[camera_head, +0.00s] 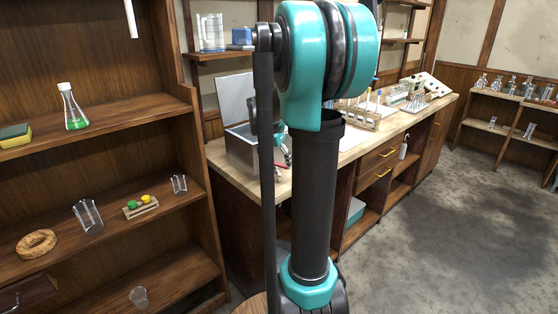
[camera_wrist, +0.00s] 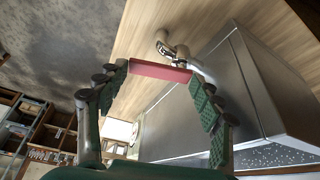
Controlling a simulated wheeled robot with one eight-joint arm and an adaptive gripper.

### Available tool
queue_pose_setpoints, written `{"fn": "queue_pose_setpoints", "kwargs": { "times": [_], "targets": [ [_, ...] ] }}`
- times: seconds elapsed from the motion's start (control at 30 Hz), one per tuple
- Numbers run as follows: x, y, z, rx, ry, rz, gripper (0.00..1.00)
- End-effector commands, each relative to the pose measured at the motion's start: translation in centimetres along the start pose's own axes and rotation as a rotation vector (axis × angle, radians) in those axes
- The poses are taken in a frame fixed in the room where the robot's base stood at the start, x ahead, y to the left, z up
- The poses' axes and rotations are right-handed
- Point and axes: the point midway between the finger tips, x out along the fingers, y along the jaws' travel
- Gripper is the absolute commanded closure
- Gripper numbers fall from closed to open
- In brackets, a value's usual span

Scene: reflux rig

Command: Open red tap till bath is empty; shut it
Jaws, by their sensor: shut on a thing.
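The bath is a grey metal box (camera_head: 243,152) on the wooden bench, with a raised lid behind it. Its side wall (camera_wrist: 235,85) fills the right of the wrist view. The red tap handle (camera_wrist: 160,71) is a flat bar beside a metal spout low on that wall; a bit of red (camera_head: 281,168) shows in the head view. My gripper (camera_wrist: 158,76) has its two green-padded fingers at the ends of the red handle, closed on it. In the head view my arm hides most of the gripper. The water level inside the bath cannot be seen.
The wooden bench (camera_head: 225,172) runs to the back right, carrying a tube rack (camera_head: 360,118) and other glassware. A shelf unit (camera_head: 120,115) at left holds a flask of green liquid (camera_head: 73,108), a cork ring (camera_head: 36,244) and beakers. The floor at right is clear.

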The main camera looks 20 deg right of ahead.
Motion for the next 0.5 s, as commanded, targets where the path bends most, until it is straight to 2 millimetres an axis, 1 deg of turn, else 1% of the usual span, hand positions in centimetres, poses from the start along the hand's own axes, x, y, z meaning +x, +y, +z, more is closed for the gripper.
{"fn": "queue_pose_setpoints", "kwargs": {
  "times": [0.5],
  "targets": [
    [-0.03,-0.04,0.12,0.029,-0.001,0.012,0.62]
  ]
}}
